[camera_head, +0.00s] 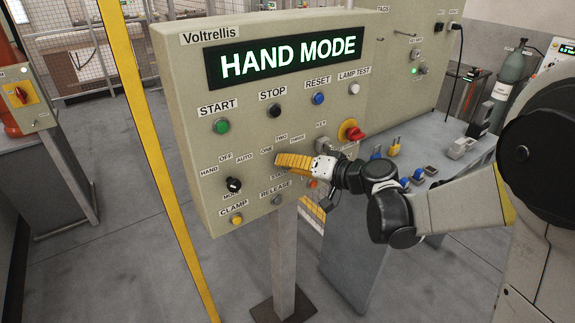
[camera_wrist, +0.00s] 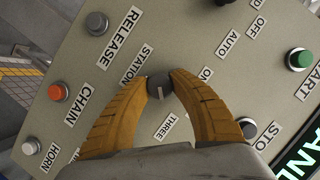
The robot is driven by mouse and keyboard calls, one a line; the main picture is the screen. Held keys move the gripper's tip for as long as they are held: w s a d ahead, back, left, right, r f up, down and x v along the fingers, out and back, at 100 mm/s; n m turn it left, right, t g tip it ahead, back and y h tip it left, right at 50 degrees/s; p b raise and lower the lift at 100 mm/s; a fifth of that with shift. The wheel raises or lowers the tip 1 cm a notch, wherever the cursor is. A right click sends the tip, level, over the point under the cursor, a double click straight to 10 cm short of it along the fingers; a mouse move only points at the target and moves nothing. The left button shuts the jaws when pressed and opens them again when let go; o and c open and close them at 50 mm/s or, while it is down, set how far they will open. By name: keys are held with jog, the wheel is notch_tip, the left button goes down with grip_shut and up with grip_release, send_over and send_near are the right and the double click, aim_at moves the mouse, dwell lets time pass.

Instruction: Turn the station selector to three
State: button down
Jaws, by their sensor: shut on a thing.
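The station selector (camera_wrist: 158,85) is a small dark round knob with a white pointer mark, on the beige panel below the display. In the wrist view the two yellow fingers of my gripper (camera_wrist: 160,79) are closed around it, one on each side. Its white mark is on the side toward the THREE label (camera_wrist: 165,127). The ONE label (camera_wrist: 205,73) is partly visible beside a finger, and TWO is hidden there. In the head view my gripper (camera_head: 280,162) reaches the panel from the right and hides the knob.
The control panel (camera_head: 195,85) shows HAND MODE on its display (camera_head: 288,57). A yellow post (camera_head: 140,110) stands left.

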dwell(0.3)
jog(key=c, duration=1.1)
grip_release()
jog(key=shift+o, duration=0.2)
jog(key=shift+s, duration=0.1)
jog(key=v, duration=1.2)
